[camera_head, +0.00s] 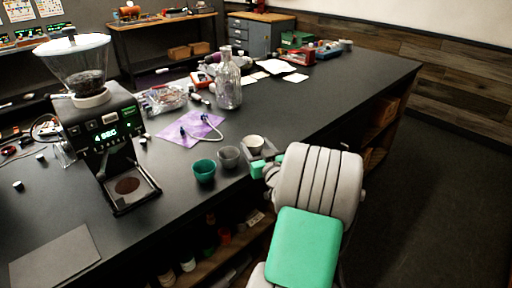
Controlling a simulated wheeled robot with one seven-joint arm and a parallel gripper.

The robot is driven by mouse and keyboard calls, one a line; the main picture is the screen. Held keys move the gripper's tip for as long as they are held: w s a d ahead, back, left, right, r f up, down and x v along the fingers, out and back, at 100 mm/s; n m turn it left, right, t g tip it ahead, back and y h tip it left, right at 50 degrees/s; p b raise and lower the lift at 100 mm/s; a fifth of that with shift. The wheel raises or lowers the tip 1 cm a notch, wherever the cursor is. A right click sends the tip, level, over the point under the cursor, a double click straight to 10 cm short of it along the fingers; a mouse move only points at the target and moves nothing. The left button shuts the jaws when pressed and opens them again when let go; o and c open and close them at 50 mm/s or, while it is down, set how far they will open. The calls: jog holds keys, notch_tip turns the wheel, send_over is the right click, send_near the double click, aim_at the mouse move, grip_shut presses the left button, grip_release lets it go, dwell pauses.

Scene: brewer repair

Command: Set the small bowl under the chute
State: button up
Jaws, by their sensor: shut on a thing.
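A coffee grinder (105,128) stands on the left of the bench, with a clear hopper on top and a lit display. Its chute is hard to make out; a tray with a dark round patch (128,185) lies at its foot. Three small bowls stand in a row right of it: a teal one (204,172), a grey one (229,157) and a cream one (254,144). My gripper (257,155) is at the cream bowl and appears shut on it, near the bench's front edge. My wrist partly hides the fingers.
A dark flat mat (55,258) lies at the front left. The bench between the teal bowl and the grinder is clear.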

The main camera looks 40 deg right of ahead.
jog(key=o, duration=1.4)
jog(key=shift+o, duration=0.2)
jog(key=shift+p, duration=0.35)
